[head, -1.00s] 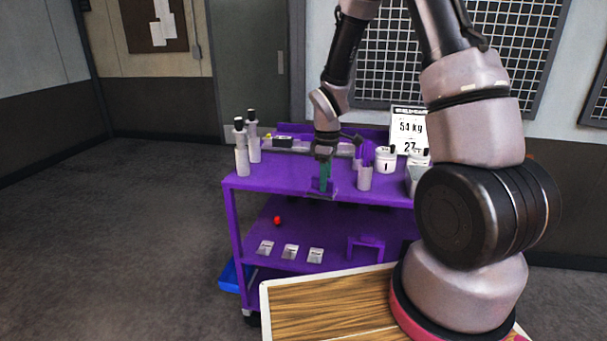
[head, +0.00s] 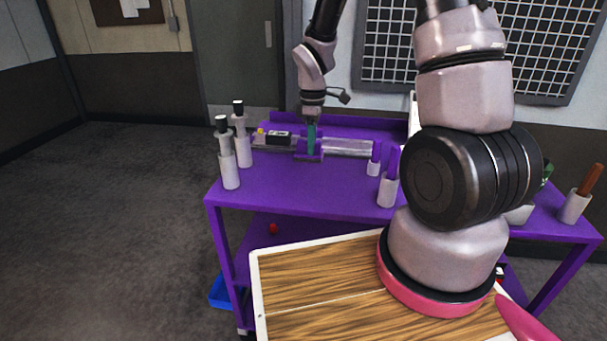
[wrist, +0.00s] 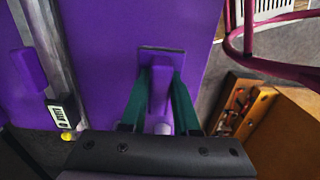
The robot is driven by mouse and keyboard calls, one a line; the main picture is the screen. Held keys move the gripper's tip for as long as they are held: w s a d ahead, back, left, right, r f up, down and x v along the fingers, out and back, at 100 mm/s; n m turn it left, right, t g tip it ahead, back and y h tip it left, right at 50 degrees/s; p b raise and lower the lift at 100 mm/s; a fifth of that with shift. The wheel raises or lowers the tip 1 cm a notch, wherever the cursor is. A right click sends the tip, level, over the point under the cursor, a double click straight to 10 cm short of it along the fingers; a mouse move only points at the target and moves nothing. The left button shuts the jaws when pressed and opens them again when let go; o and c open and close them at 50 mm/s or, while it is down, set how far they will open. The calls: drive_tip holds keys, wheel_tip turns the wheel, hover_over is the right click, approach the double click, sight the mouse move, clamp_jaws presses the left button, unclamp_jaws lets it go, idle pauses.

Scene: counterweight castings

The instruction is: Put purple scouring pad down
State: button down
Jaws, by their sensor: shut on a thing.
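The purple scouring pad (wrist: 160,74) is a flat plate with a raised purple grip and a dark edge. In the wrist view, the green fingers of my gripper (wrist: 160,90) are shut on the raised grip, one on each side. In the head view, the pad (head: 309,158) is at the lower end of my gripper (head: 311,150), over the purple cart top (head: 290,185), in front of the metal rail (head: 348,147). I cannot tell whether the pad touches the top. The fingers hide part of its grip.
White bottles with black caps (head: 228,165) stand at the cart's left end. A small device with a display (head: 278,138) is left of my gripper. White cups with purple items (head: 387,192) stand to the right. The cart top's front middle is clear.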

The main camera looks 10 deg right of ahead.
drive_tip(key=shift+w+f, duration=0.2)
drive_tip(key=shift+w, duration=0.1)
drive_tip(key=f, duration=0.5)
drive_tip(key=shift+w, duration=0.2)
drive_tip(key=shift+f, duration=2.25)
drive_tip(key=shift+f, duration=0.15)
drive_tip(key=c, duration=0.7)
unclamp_jaws()
drive_tip(key=shift+o, duration=0.2)
